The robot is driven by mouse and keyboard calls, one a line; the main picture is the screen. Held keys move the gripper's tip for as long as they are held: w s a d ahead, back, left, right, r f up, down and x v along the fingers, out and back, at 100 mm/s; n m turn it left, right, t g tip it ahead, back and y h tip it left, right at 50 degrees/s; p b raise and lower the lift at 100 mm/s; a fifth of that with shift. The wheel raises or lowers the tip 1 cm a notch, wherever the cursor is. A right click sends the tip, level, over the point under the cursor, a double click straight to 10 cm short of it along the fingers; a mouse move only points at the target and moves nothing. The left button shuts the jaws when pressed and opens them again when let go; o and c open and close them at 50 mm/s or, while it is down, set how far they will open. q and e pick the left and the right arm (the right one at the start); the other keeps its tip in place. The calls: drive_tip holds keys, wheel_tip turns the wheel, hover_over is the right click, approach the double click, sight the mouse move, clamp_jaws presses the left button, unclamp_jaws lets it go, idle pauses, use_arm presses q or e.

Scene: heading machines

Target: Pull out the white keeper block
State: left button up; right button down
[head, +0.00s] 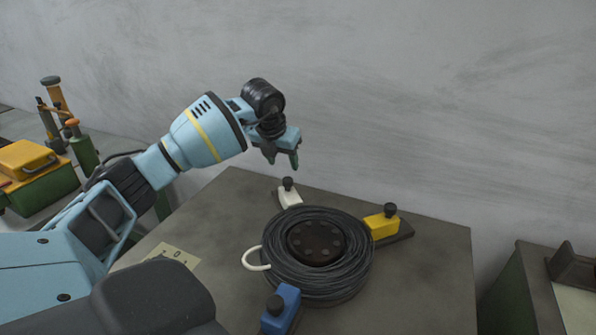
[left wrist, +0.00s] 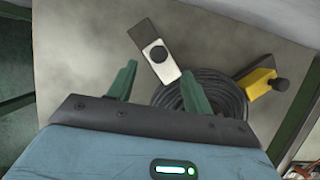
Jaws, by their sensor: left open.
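The white keeper block (head: 290,197) stands at the back edge of a black wire coil (head: 318,283) on the grey table, with a black knob on top. In the left wrist view the white keeper block (left wrist: 163,68) lies beyond my fingertips, on a dark strip that reaches away from the coil (left wrist: 210,92). My left gripper (head: 283,160) is open and empty, above and slightly behind the block, apart from it. Its two green fingers (left wrist: 158,84) point toward the block in the left wrist view. My right gripper is not in view.
A yellow block (head: 382,224) is at the coil's right and a blue block (head: 281,309) at its front. A paper tag (head: 174,257) lies on the table. The grey wall (head: 400,100) is close behind.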

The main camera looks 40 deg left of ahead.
sight(287, 179)
use_arm(q)
drive_tip(key=x, duration=0.7)
drive_tip(key=shift+s+f, duration=0.1)
drive_tip(key=shift+f, duration=0.2)
clamp_jaws()
